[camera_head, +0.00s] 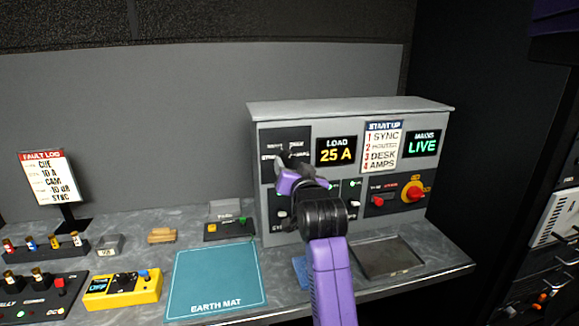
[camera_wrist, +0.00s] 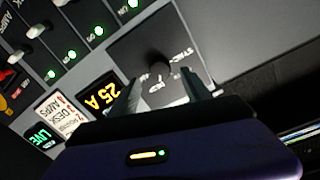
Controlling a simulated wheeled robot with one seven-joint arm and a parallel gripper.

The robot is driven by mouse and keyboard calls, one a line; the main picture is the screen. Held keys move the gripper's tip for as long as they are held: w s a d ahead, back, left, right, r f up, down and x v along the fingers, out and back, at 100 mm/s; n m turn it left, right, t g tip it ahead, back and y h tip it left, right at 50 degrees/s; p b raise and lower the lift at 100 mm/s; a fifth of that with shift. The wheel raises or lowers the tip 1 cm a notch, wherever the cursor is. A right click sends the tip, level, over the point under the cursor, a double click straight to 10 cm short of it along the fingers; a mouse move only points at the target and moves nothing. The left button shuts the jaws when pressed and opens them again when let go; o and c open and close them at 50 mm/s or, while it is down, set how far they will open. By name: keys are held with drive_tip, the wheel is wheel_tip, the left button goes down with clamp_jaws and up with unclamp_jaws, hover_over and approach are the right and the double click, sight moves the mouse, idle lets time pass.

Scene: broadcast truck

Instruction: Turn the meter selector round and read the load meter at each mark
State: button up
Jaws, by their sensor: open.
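The load meter (camera_head: 336,152) is a black display reading 25 A in yellow; it also shows, turned over, in the wrist view (camera_wrist: 103,97). The meter selector is a dark round knob (camera_wrist: 153,63) on a black plate with white lettering. The plate (camera_head: 298,134) is left of the meter in the head view, where my gripper hides the knob. My gripper (camera_wrist: 161,80) is open, its two fingers pointing at the plate on either side of the knob's lower part. I cannot tell whether they touch it. The selector's pointer position is unclear.
The start-up card (camera_head: 382,146) and a green LIVE display (camera_head: 421,144) are right of the meter. Below are switches with green lamps and a red-and-yellow rotary switch (camera_head: 413,191). A yellow tester (camera_head: 122,290), teal earth mat (camera_head: 217,279) and grey tray (camera_head: 412,262) are on the bench.

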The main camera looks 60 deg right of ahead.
drive_tip(key=v, duration=0.3)
drive_tip(key=shift+a, duration=0.1)
idle(0.5)
